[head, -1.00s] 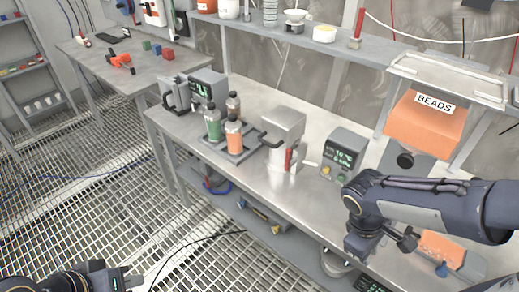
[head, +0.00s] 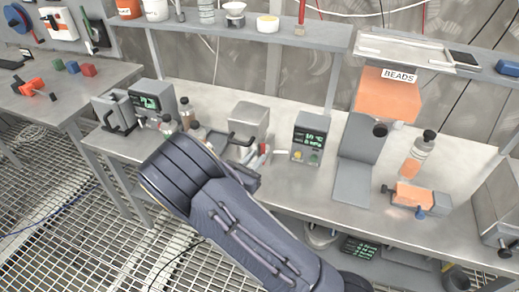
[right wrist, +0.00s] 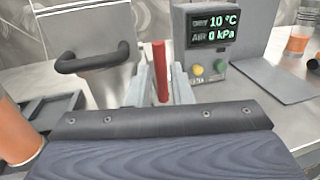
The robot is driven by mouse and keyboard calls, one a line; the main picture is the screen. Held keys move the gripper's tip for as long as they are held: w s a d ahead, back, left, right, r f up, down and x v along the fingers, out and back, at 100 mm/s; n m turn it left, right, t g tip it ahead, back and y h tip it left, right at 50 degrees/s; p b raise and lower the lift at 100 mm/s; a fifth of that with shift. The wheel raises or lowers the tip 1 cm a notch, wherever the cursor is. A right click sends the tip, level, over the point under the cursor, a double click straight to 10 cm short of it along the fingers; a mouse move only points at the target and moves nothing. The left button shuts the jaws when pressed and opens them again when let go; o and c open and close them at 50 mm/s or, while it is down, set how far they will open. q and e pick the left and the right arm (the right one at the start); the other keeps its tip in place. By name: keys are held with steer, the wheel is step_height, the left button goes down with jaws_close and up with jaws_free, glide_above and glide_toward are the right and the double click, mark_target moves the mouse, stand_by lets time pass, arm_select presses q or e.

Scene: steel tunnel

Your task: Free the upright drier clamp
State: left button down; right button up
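The drier is a grey metal pot with a lid and black handle (head: 248,125), on the bench, and it also shows in the right wrist view (right wrist: 92,45). Its clamp has an upright red lever (right wrist: 160,70) beside the pot's right side; in the head view the red lever (head: 264,150) is small and partly hidden. My right gripper (right wrist: 162,80) is open, one grey finger on each side of the red lever. A narrow gap seems to show beside the lever; contact is hard to judge. My left gripper is out of view.
A control box (head: 309,138) reading 10 °C and 0 kPa stands just right of the drier. Bottles (head: 187,113) stand to its left, partly behind my right arm. An orange BEADS bin (head: 388,97) and a grey stand (head: 357,165) are farther right.

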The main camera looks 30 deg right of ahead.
mark_target(263, 151)
steer(key=shift+x, duration=2.25)
steer(key=shift+c, duration=0.4)
jaws_close()
